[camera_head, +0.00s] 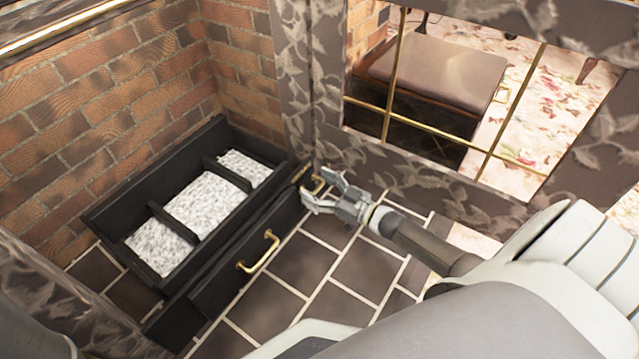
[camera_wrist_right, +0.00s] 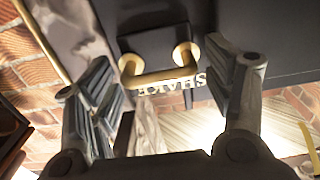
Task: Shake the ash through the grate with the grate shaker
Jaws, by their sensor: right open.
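The black grate box (camera_head: 105,222) stands on the hearth with speckled pale ash (camera_head: 200,207) between its dark crossbars. The grate shaker, a small brass handle (camera_head: 319,184) on a dark block, sits at the box's right end. In the right wrist view the brass handle (camera_wrist_right: 160,78) shows close up beside the raised letters "SHAKE", upside down. My right gripper (camera_head: 314,187) is open at this handle. In the right wrist view its fingers (camera_wrist_right: 174,76) stand apart on either side of the handle; I cannot tell whether they touch it. My left gripper is out of view.
A second brass handle (camera_head: 258,252) is on the drawer front (camera_head: 228,272), lower left of my right gripper. Brick walls (camera_head: 120,90) close in the left and back. A patterned frame with a brass-barred opening (camera_head: 440,123) stands behind my right arm. Floor tiles (camera_head: 347,272) in front are clear.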

